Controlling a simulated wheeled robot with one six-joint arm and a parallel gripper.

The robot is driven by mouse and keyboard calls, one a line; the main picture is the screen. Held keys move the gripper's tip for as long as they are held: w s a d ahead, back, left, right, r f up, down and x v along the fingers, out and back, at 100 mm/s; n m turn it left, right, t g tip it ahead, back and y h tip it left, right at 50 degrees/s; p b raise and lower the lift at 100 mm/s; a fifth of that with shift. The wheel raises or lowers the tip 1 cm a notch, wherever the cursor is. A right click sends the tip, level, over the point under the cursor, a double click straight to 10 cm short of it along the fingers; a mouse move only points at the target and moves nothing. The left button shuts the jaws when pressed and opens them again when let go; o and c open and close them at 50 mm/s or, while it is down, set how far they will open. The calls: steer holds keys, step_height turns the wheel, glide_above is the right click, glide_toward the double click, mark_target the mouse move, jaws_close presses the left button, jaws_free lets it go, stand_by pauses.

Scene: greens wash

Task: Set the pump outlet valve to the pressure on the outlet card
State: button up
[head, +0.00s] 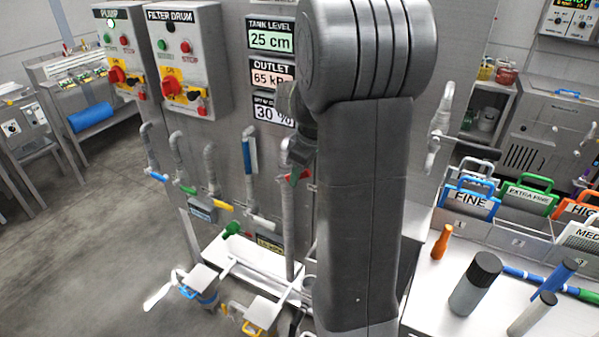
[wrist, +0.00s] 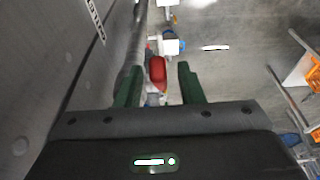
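The outlet card (head: 268,79) on the grey panel reads 65 kPa on pink, its right edge partly hidden by my arm. My gripper (wrist: 160,82) shows in the wrist view as two green fingers spread apart. A red handle (wrist: 157,69) lies between them, nearer the left finger, with a clear gap to the right finger; I cannot tell whether it touches the left one. In the head view a small red part (head: 295,178) shows beside the vertical pipe, left of my arm. My arm hides much there, and no pressure gauge is readable.
The tank level card (head: 271,40) reads 25 cm; a lower card (head: 272,114) reads 30 %. Pump (head: 119,45) and filter drum (head: 186,60) boxes hang left. A counter with bottles and labelled bins (head: 515,240) stands right. Floor at left is open.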

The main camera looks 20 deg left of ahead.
steer(key=shift+r, duration=0.1)
steer(key=b+v, duration=0.1)
steer(key=v, duration=1.2)
steer(key=shift+r, duration=0.35)
steer(key=shift+d+f, duration=0.1)
steer(key=p+x, duration=0.1)
steer(key=x, duration=1.2)
steer(key=shift+f, duration=0.5)
steer(key=shift+r, duration=0.15)
